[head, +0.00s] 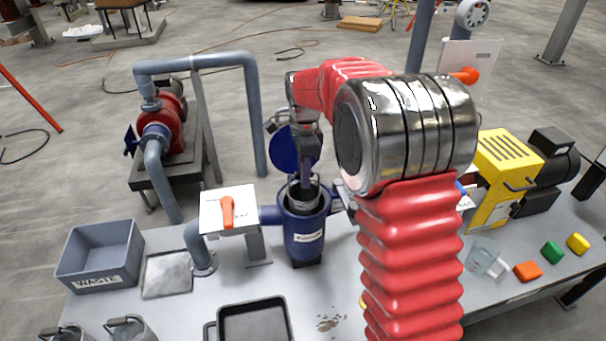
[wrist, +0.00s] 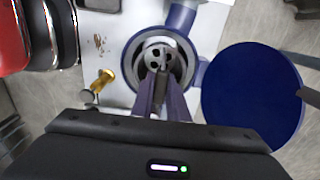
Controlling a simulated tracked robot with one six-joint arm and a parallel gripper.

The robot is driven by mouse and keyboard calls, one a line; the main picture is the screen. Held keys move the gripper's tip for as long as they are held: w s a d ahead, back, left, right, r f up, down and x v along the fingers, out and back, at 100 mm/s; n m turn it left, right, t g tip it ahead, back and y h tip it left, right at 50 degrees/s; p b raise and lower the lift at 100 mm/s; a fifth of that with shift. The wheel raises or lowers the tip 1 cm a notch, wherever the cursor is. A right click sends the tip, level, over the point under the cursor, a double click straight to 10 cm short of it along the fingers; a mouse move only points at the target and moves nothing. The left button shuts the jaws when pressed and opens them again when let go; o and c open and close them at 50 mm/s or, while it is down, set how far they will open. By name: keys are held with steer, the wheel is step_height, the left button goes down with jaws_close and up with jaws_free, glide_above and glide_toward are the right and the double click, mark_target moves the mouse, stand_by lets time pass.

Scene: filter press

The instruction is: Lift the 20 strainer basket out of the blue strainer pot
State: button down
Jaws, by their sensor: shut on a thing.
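The blue strainer pot (head: 303,243) stands on the bench with its top open. Its round blue lid (head: 285,150) is swung back behind it; in the wrist view the lid (wrist: 250,95) lies to the right of the opening. The metal strainer basket (wrist: 160,52) with holes sits inside the pot's rim (wrist: 133,52). My gripper (head: 305,183) points straight down into the pot mouth. In the wrist view my gripper (wrist: 163,82) is shut on the basket's upper part, probably its handle, which the fingers mostly hide.
An orange-handled valve (head: 228,211) stands left of the pot. A dark tray (head: 252,322) is in front, with two metal baskets (head: 127,327) to its left. A grey WASTE bin (head: 98,255) is at far left. A glass beaker (head: 484,257) and colored blocks (head: 527,270) lie right.

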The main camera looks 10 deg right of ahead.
steer(key=shift+r, duration=0.15)
steer(key=shift+r, duration=5.3)
steer(key=s+r, duration=0.1)
steer(key=s, duration=0.8)
